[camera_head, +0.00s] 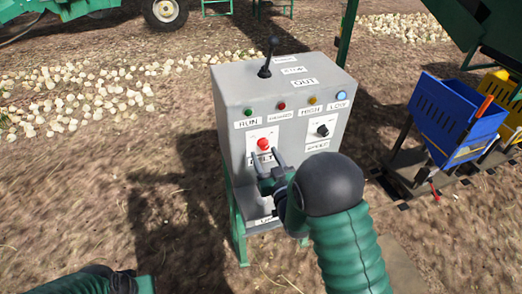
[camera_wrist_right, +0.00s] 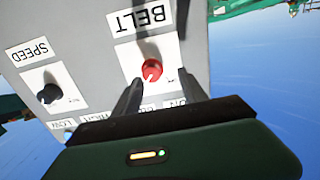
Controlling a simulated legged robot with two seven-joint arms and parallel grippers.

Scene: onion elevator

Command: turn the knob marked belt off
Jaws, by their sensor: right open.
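The grey control box (camera_head: 232,88) stands on green legs in the middle of the head view. The red belt knob (camera_head: 263,143) sits on a white plate on its front face. In the right wrist view, which is upside down, the red knob (camera_wrist_right: 151,70) shows beside the BELT label (camera_wrist_right: 140,18). My right gripper (camera_head: 265,154) is open, with its two fingertips just below the knob in the head view. In the wrist view the fingers (camera_wrist_right: 158,88) point toward the knob on either side, and contact cannot be told.
A black SPEED knob (camera_head: 322,130) sits right of the red one. Small coloured lights line the box's upper front, and a black lever (camera_head: 268,58) stands on top. Onions (camera_head: 85,90) lie on the ground to the left.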

